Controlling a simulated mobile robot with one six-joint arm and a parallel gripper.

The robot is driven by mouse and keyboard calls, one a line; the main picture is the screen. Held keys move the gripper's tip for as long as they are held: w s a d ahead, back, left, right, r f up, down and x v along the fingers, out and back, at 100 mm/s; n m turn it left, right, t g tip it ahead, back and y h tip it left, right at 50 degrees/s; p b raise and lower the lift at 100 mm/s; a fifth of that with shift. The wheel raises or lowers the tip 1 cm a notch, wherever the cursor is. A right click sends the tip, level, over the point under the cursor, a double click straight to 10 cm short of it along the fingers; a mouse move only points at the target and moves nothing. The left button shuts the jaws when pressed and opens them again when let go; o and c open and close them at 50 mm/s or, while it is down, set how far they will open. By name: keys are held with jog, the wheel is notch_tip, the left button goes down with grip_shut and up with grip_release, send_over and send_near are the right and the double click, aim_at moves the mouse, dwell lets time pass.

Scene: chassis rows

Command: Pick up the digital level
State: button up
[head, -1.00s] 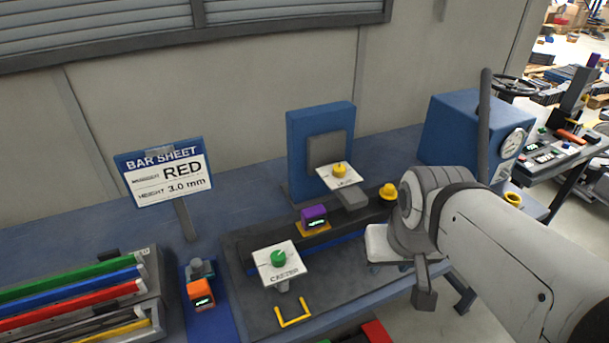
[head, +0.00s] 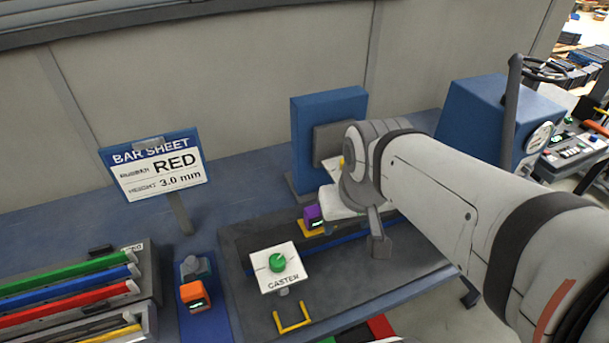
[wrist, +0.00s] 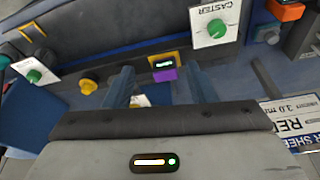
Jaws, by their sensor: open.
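Two small boxes with lit displays are in view, and I cannot tell by label which is the digital level. A purple one (head: 312,216) sits on a yellow holder (head: 312,231) on the dark bench fixture; it also shows in the wrist view (wrist: 165,74). An orange one (head: 194,295) sits on a blue mat at the left; it is at the top right of the wrist view (wrist: 287,10). My gripper (wrist: 160,88) is open and empty, its two blue-grey fingers apart on either side of the purple box's line. The head view hides the fingers.
A CASTER plate with a green knob (head: 277,265) stands in front of the purple box. A yellow bracket (head: 292,318) lies in front. A blue upright block (head: 325,135) stands behind. Coloured bars (head: 70,293) and a sign (head: 153,172) are at the left.

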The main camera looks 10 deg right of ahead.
jog(key=o, duration=0.7)
jog(key=shift+n+g, duration=0.5)
jog(key=shift+g, duration=0.3)
jog(key=w+f, duration=0.1)
jog(key=w, duration=0.2)
jog(key=w+f, duration=0.1)
jog(key=w, duration=0.2)
jog(key=w+f, duration=0.1)
jog(key=w, duration=0.2)
jog(key=shift+w+a+f, duration=0.15)
jog(key=shift+a+f, duration=0.15)
jog(key=shift+f, duration=0.05)
jog(key=n+g, duration=0.1)
jog(key=g, duration=0.1)
send_over(317, 213)
jog(key=f, duration=0.7)
jog(key=shift+d+f+p, duration=0.3)
jog(key=shift+f, duration=0.05)
jog(key=f, duration=0.3)
jog(key=shift+w+f, duration=0.1)
jog(key=shift+w, duration=0.15)
jog(key=shift+w+f+p, duration=0.2)
jog(key=shift+f+p, duration=0.1)
jog(key=shift+f, duration=0.55)
jog(key=shift+w+f+p, duration=0.2)
jog(key=shift+f+p, duration=0.15)
jog(key=shift+f, duration=0.5)
jog(key=shift+w+f+p, duration=0.2)
jog(key=shift+f+p, duration=0.1)
jog(key=shift+f, duration=0.55)
